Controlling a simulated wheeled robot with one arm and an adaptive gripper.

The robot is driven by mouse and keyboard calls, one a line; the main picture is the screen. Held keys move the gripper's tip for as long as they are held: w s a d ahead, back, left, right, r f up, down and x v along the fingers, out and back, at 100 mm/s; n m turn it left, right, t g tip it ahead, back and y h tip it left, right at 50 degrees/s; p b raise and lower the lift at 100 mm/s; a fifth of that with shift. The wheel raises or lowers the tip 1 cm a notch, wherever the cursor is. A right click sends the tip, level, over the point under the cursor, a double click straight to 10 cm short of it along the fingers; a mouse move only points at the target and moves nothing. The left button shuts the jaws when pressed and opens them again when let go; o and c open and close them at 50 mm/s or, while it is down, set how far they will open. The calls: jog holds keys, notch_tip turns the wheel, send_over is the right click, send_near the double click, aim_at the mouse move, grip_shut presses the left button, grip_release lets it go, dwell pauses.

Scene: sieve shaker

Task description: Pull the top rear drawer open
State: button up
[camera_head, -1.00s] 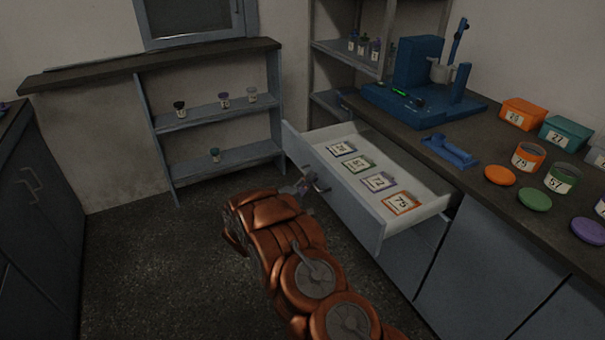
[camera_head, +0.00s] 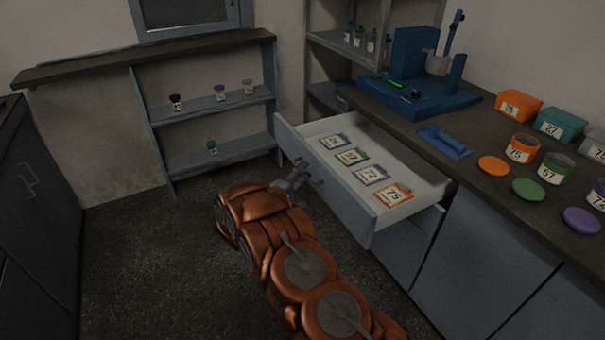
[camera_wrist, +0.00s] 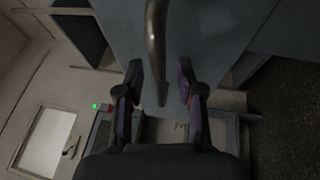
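The top drawer (camera_head: 332,190) stands well out from the counter cabinet, its grey front facing left. Flat labelled cards (camera_head: 351,156) lie in a row inside it. In the head view my gripper (camera_head: 303,177) is at the drawer front, by the handle, which is partly hidden there. In the wrist view the bar handle (camera_wrist: 154,45) runs between the two fingers of my gripper (camera_wrist: 160,83). The fingers are apart, with a visible gap on each side of the handle.
A dark counter (camera_head: 470,178) holds a blue shaker stand (camera_head: 418,85), a blue tray (camera_head: 444,141), labelled containers (camera_head: 522,148) and loose lids (camera_head: 493,169). A low shelf (camera_head: 212,108) with small bottles stands behind. Dark floor (camera_head: 150,260) left of my arm is clear.

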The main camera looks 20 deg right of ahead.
jog(key=v, duration=1.2)
dwell(0.4)
